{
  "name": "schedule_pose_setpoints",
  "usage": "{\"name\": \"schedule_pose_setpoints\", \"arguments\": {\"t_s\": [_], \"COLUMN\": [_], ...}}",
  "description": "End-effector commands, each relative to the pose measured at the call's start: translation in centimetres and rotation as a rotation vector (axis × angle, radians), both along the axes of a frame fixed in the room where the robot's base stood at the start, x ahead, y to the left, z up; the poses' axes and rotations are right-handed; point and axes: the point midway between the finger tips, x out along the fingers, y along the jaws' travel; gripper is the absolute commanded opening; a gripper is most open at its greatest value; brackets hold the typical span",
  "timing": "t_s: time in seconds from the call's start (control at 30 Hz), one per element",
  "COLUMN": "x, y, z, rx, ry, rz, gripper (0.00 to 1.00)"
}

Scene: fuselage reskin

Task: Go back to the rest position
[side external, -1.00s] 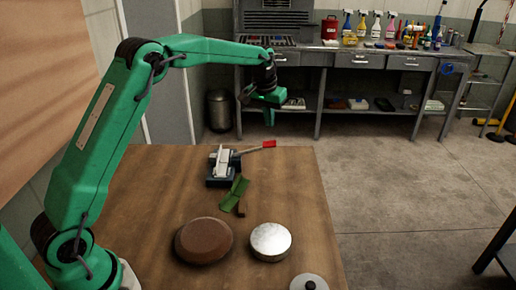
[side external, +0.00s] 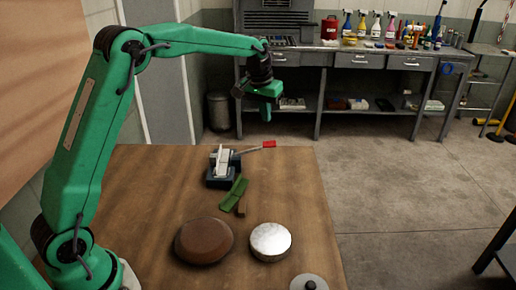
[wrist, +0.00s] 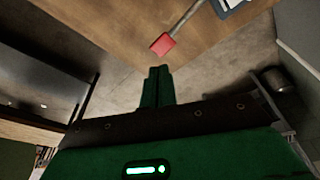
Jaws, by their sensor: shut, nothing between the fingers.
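My gripper (side external: 266,112) is green and hangs in the air above and beyond the far edge of the wooden table in the side view. In the wrist view its fingers (wrist: 157,75) are together with nothing between them. It touches none of the things on the table.
The wooden table (side external: 140,190) holds a small press (side external: 222,168) with a red-tipped lever (side external: 268,145), a green piece (side external: 234,192), a brown round block (side external: 203,241), a silver disc (side external: 271,240) and a grey lid (side external: 309,284). A workbench (side external: 385,61) stands at the back.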

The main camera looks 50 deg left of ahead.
Motion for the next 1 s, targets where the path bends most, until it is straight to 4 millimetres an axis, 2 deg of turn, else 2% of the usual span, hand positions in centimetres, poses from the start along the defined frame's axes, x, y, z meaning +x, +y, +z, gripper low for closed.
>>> {"name": "schedule_pose_setpoints", "arguments": {"t_s": [0.03, 0.2, 0.5, 0.7, 1.0], "x": [-0.9, -4.0, -10.2, -14.6, -21.4], "y": [-0.3, -1.3, -2.9, -3.8, -5.0], "z": [1.1, 3.7, 7.0, 8.4, 9.0], "rx": [0.002, 0.007, 0.018, 0.024, 0.035], "ry": [-0.011, -0.037, -0.082, -0.115, -0.162], "rz": [-0.007, -0.029, -0.071, -0.098, -0.139], "gripper": [0.00, 0.00, 0.00, 0.00, 0.00]}}
